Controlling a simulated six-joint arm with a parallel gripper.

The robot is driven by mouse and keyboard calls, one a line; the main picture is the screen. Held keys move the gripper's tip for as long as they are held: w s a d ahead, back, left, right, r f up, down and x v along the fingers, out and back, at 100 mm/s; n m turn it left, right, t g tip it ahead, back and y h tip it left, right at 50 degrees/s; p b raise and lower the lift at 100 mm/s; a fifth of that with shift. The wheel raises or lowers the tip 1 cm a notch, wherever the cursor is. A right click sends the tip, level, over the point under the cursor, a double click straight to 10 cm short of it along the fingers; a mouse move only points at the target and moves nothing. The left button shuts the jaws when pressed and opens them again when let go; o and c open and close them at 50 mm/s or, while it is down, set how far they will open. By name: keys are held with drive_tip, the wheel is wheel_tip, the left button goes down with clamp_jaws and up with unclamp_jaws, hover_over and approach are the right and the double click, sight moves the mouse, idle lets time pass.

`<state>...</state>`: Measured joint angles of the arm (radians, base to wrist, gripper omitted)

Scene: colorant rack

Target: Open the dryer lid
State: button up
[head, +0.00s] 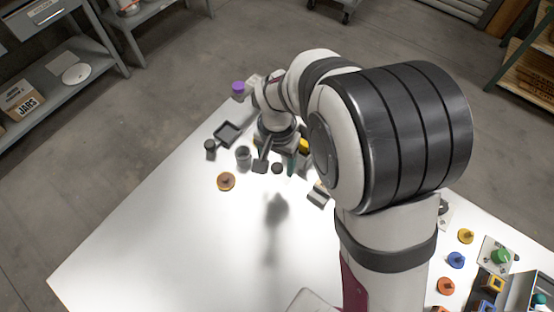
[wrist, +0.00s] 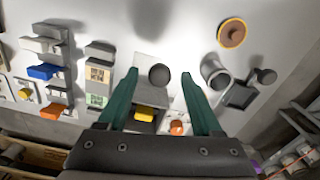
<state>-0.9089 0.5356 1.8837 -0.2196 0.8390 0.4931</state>
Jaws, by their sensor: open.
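My gripper (head: 278,160) is open, its two green fingers spread and pointing down over the far part of the white table. In the wrist view, my gripper (wrist: 159,76) has a dark round knob (wrist: 159,74) showing between its fingertips, with nothing held. The knob also shows in the head view (head: 277,168). Beside it, a grey unit with a yellow block (wrist: 146,113) lies partly behind the gripper body. It may be the dryer, but I cannot tell, and no lid shows clearly. Whether the knob belongs to this unit is unclear.
A grey cup (wrist: 215,72), a dark square tray (wrist: 240,96) and an orange disc (wrist: 233,33) lie right of my gripper in the wrist view. Racks with coloured blocks (wrist: 44,72) stand left. The table's near-left part (head: 150,250) is clear.

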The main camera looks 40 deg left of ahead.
sight(277, 166)
drive_tip(key=shift+r, duration=0.1)
wheel_tip(277, 166, up, 16)
drive_tip(key=s+d+m+y, duration=0.1)
drive_tip(key=s+d+m, duration=0.15)
drive_tip(key=d, duration=0.85)
drive_tip(key=s+d+m, duration=0.1)
drive_tip(key=d+m, duration=0.2)
drive_tip(key=d, duration=0.8)
drive_tip(key=s+d+f+m, duration=0.2)
drive_tip(key=s+d+f, duration=0.1)
drive_tip(key=s+d, duration=0.2)
drive_tip(key=shift+s+y, duration=0.4)
drive_tip(key=shift+s, duration=0.85)
